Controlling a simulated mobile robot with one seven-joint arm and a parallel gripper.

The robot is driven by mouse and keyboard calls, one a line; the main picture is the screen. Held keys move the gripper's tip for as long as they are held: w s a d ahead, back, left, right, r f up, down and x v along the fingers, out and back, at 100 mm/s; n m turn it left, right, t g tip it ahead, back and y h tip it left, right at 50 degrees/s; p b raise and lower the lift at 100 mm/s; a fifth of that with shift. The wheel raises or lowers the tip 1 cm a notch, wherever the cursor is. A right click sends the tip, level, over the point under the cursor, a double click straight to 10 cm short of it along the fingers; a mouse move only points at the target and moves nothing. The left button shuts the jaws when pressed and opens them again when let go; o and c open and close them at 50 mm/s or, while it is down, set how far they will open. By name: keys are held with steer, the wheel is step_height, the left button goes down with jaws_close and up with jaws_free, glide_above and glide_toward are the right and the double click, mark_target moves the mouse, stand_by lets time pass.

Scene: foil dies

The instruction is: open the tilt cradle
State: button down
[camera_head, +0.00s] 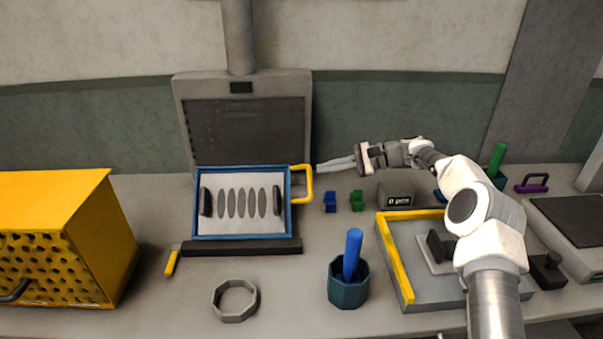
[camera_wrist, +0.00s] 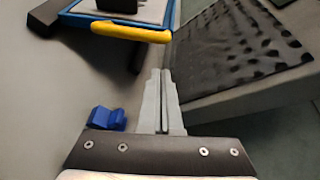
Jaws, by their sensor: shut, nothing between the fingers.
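A blue-framed tray (camera_head: 192,228) with a yellow handle (camera_head: 309,183) on its right side appears to be the tilt cradle. It leans on a grey machine (camera_head: 178,90) with a dark perforated panel and carries a pale sheet with several grey ovals and two dark blocks. My gripper (camera_head: 317,168) is shut and empty, its fingertips just right of the handle's upper corner. In the wrist view, the yellow handle (camera_wrist: 130,32) lies ahead of and left of my closed fingertips (camera_wrist: 161,72), with a visible gap; exact depth is unclear.
Blue (camera_head: 330,201) and green (camera_head: 357,200) small blocks stand below my fingers. A teal cup (camera_head: 348,291) holds a blue rod. A yellow perforated box (camera_head: 70,235) is at left. A grey tray with yellow edge (camera_head: 396,262) lies under my arm. A grey ring (camera_head: 218,302) lies in front.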

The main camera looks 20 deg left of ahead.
steer(key=shift+w+d+f+m+y, duration=0.2)
steer(key=shift+w+f, duration=0.1)
steer(key=shift+f, duration=0.2)
steer(key=shift+w+d+f+m+y, duration=0.1)
steer(key=shift+w+f+m+y, duration=0.15)
steer(key=shift+f, duration=0.2)
steer(key=shift+w+a+f, duration=0.1)
steer(key=s+a, duration=0.3)
steer(key=a, duration=0.5)
steer(key=shift+s+a+r, duration=0.15)
steer(key=shift+a+r, duration=0.15)
